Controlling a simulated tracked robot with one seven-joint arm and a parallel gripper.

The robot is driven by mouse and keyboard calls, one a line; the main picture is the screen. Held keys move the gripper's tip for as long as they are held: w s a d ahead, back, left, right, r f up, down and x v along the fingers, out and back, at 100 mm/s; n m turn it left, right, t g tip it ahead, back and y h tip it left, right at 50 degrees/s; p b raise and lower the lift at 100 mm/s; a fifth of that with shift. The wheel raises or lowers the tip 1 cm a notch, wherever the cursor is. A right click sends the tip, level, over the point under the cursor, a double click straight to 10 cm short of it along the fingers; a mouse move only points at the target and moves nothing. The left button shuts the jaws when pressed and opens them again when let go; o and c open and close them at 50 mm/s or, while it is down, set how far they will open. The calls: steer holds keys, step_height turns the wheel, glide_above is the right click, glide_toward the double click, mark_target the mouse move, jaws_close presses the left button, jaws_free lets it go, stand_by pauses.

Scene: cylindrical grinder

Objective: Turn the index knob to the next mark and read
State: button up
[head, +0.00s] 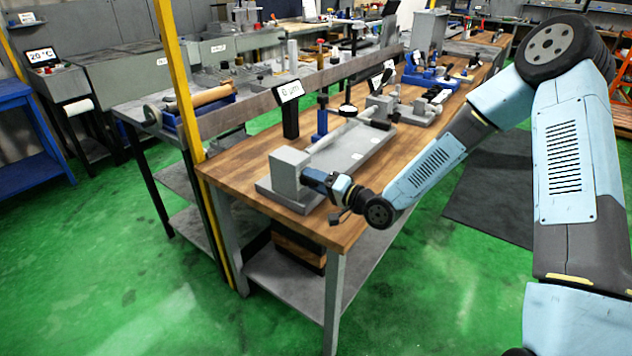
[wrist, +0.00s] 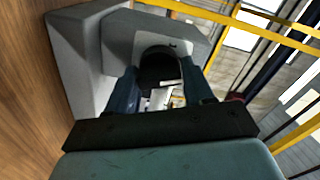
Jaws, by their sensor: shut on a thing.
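A grey headstock block (head: 288,172) stands at the near left end of a grey bench fixture on the wooden table. My gripper (head: 318,180) is at the block's right side and hides the knob in the head view. In the wrist view, the dark round index knob (wrist: 160,66) sits on the grey block (wrist: 118,42). The two blue fingers of my gripper (wrist: 161,92) are on either side of the knob and shut on it. A small pale piece shows between the fingers. Index marks are too small to read. A small display (head: 290,91) on a black post reads "0 µm".
A grey bar (head: 330,148) runs along the fixture's base plate (head: 365,150). A blue stand (head: 321,122) is behind it. A yellow post (head: 180,90) rises at the table's left corner. More fixtures stand farther along the table. The green floor in front is clear.

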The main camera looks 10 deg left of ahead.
steer(key=shift+w+d+f, duration=0.1)
stand_by(0.3)
steer(key=o, duration=1)
steer(key=v, duration=1.3)
steer(key=shift+d+f, duration=0.1)
steer(key=shift+d, duration=0.25)
